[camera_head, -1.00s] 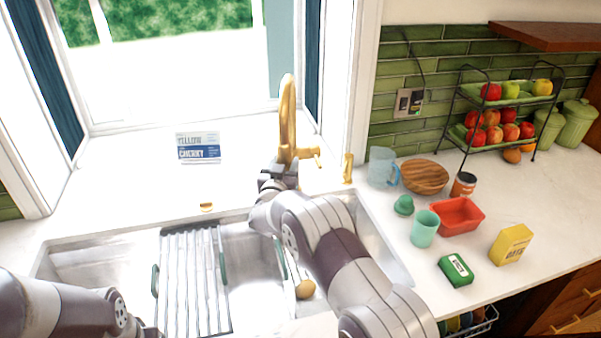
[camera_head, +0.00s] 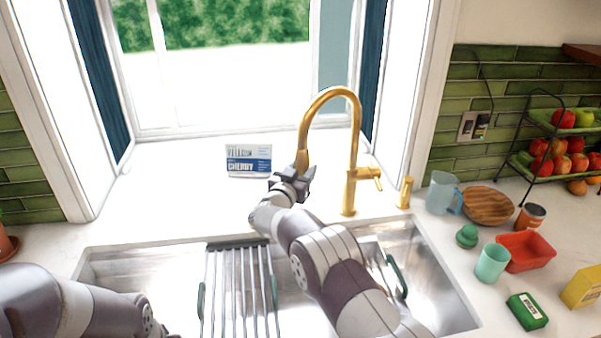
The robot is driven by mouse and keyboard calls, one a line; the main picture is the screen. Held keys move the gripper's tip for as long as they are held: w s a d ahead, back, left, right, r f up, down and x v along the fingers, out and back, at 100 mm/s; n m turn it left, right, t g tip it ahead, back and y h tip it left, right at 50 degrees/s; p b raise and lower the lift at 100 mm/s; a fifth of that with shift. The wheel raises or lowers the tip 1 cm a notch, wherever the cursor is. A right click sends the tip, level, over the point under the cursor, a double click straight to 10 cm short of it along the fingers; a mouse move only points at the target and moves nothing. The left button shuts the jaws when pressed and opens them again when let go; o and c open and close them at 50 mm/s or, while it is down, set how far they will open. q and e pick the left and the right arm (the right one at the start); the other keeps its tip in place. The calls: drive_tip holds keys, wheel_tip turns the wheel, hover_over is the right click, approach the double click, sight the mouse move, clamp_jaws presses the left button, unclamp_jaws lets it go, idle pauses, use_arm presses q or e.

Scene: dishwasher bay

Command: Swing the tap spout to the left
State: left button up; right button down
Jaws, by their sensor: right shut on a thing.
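The gold tap (camera_head: 354,160) stands behind the sink on the counter, with its side handle pointing right. Its arched spout (camera_head: 328,92) curves out to the left and its tip hangs over the left side. My right gripper (camera_head: 300,175) is shut on the spout's lower end; the fingers partly hide the tip. My left arm shows at the lower left, but its gripper is out of the picture.
The steel sink (camera_head: 440,285) lies below, with a drying rack (camera_head: 238,290) across it. A printed box (camera_head: 248,160) stands on the sill behind. A gold dispenser (camera_head: 405,192), blue jug (camera_head: 441,193), wooden bowl (camera_head: 488,206) and red tub (camera_head: 526,251) stand to the right.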

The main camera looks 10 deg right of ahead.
drive_tip(key=shift+w+r, duration=0.15)
idle(0.3)
drive_tip(key=c, duration=0.7)
unclamp_jaws()
drive_tip(key=shift+o, duration=0.4)
drive_tip(key=shift+d, duration=0.15)
drive_tip(key=b+v, duration=0.3)
drive_tip(key=v, duration=0.9)
drive_tip(key=shift+s+b, duration=0.3)
drive_tip(key=shift+b, duration=0.1)
